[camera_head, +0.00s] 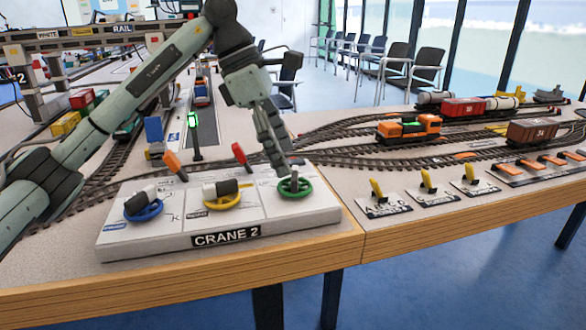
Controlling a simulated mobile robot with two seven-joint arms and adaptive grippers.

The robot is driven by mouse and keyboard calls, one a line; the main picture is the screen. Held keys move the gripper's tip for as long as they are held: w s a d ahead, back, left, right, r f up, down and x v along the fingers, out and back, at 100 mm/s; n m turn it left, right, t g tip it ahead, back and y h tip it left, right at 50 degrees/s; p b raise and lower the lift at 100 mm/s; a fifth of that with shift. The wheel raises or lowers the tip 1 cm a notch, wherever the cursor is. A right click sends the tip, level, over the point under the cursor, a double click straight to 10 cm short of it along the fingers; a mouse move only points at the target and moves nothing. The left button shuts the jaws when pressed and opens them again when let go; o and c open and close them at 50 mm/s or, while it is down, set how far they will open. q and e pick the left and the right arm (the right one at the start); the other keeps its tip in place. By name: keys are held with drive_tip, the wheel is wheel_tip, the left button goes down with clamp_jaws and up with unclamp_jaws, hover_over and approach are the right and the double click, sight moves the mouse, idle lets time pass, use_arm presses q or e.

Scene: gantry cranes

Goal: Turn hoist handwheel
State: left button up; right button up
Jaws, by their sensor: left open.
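The CRANE 2 control panel (180,242) is a white box at the table's front edge. The small labels are too blurred to tell which one is the hoist wheel. My left gripper (285,168) comes down from above, with its fingers pointing at the green handwheel. Its fingers are open, and their tips are at the wheel's far side and hub. I cannot tell whether they touch it. My right gripper is out of view.
A green signal light (194,137) stands behind. Yellow switch levers (426,180) line the table's front on the right. Model trains and tracks fill the table behind.

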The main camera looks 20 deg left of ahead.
sight(295, 182)
use_arm(q)
drive_tip(key=shift+x, duration=1.8)
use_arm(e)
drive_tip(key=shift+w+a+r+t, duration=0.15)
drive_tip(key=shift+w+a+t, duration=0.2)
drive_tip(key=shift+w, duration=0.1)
use_arm(q)
drive_tip(key=c, duration=1.2)
drive_tip(key=shift+o, duration=0.2)
